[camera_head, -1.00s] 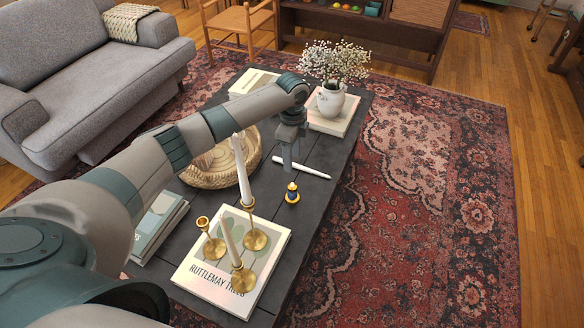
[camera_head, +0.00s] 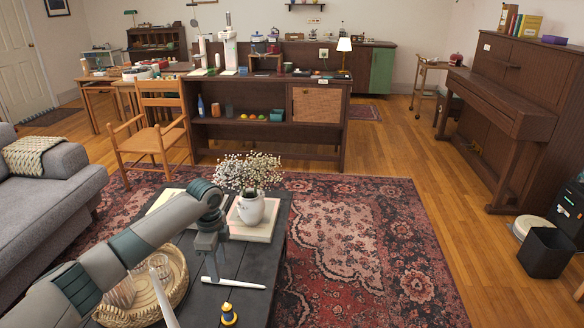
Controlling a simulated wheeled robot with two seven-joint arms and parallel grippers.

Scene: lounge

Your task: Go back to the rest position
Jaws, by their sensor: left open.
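My left arm reaches in from the lower left over the dark coffee table (camera_head: 255,262). My left gripper (camera_head: 212,274) points down and is open. Its fingertips are close beside a white taper candle (camera_head: 240,284) that lies on the table. I cannot tell whether they touch it. My right gripper is not in view.
A white vase of flowers (camera_head: 251,208) stands on a book just beyond the gripper. A grey sofa (camera_head: 50,190) stands left; the patterned rug (camera_head: 370,250) is clear.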

